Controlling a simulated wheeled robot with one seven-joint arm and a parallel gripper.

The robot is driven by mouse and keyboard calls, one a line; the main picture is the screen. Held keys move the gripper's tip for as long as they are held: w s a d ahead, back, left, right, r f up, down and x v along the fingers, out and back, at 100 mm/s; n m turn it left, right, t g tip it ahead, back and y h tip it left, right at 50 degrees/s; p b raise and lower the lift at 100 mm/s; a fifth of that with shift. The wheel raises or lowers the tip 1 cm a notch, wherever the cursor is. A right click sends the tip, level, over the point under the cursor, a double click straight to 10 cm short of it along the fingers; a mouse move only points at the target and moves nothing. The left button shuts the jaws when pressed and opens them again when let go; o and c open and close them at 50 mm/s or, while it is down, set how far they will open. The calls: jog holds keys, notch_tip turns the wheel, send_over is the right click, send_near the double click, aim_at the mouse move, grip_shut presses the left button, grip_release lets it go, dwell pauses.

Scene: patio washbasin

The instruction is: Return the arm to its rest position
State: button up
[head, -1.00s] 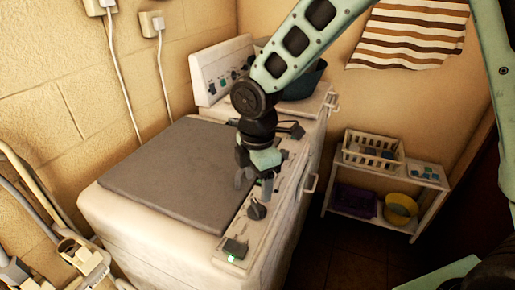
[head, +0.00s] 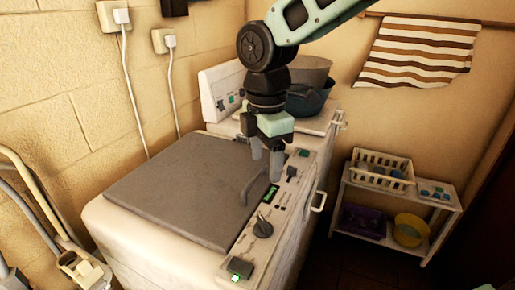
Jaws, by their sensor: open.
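My gripper (head: 265,165) hangs pointing down from my arm, above the right edge of the washing machine (head: 140,240). Its fingers are apart and nothing shows between them. It is over the border between the machine's grey lid (head: 180,190) and the control strip (head: 262,228). The lid is shut and has a curved handle (head: 256,184) near its right edge. Whether the fingertips touch anything, I cannot tell.
A white shelf (head: 340,205) at right holds a white basket (head: 380,172), a purple bin (head: 363,220) and a yellow bowl (head: 410,230). A striped towel (head: 415,50) hangs on the wall. Pale pipes (head: 40,200) stand at left.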

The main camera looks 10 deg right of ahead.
jog(key=s+d+f+m+b, duration=0.1)
jog(key=s+f+m, duration=0.3)
jog(key=s, duration=0.6)
jog(key=s+d+f+m+b, duration=0.1)
jog(key=s+f+m+b, duration=0.2)
jog(key=s+f+m, duration=0.2)
jog(key=s+m, duration=0.3)
jog(key=s, duration=0.3)
jog(key=shift+y, duration=0.3)
jog(key=shift+m, duration=0.3)
